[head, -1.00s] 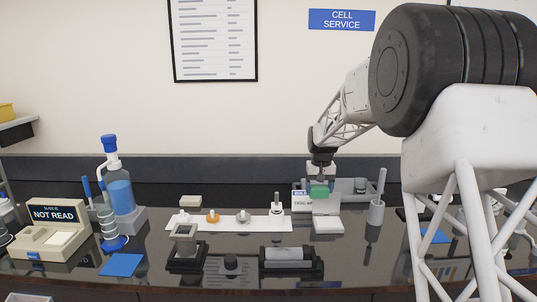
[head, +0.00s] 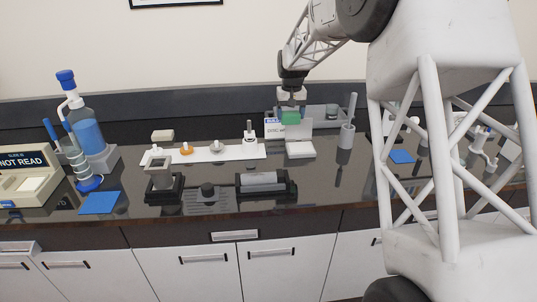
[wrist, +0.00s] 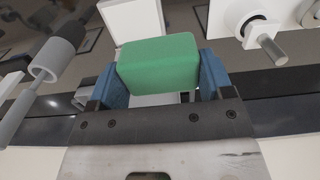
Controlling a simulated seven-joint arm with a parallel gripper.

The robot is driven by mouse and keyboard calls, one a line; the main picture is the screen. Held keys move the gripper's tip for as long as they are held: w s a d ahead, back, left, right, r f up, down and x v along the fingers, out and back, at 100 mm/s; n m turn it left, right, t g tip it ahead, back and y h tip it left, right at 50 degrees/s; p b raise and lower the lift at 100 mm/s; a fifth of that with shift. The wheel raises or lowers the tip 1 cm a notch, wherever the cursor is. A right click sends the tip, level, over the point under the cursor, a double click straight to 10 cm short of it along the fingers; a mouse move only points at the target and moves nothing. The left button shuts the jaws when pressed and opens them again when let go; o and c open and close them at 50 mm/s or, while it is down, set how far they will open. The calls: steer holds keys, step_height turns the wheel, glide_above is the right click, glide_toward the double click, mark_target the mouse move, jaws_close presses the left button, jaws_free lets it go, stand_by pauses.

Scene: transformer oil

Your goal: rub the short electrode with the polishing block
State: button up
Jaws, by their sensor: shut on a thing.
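My gripper (head: 290,110) is shut on the green polishing block (head: 290,117). In the wrist view the block (wrist: 160,64) sits between the blue fingers, held up near the back of the bench. A white strip (head: 228,152) to its left bears a white piece (head: 154,156), an orange piece (head: 186,148), a grey piece (head: 216,146) and a taller piece with an upright grey rod (head: 249,133). I cannot tell for certain which is the short electrode. The block appears apart from all of them.
A white box (head: 300,149) is below the gripper, with a labelled card (head: 273,128) and a grey tray (head: 328,118) behind. A cup with a rod (head: 346,138) stands to the right. Black stands (head: 281,187) are in front. A blue bottle (head: 88,132) is at left.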

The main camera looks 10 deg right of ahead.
steer(key=s+a+f+n, duration=0.1)
steer(key=s+a+n, duration=0.8)
steer(key=s+a, duration=0.8)
steer(key=shift+a, duration=0.25)
steer(key=shift+s+f, duration=0.1)
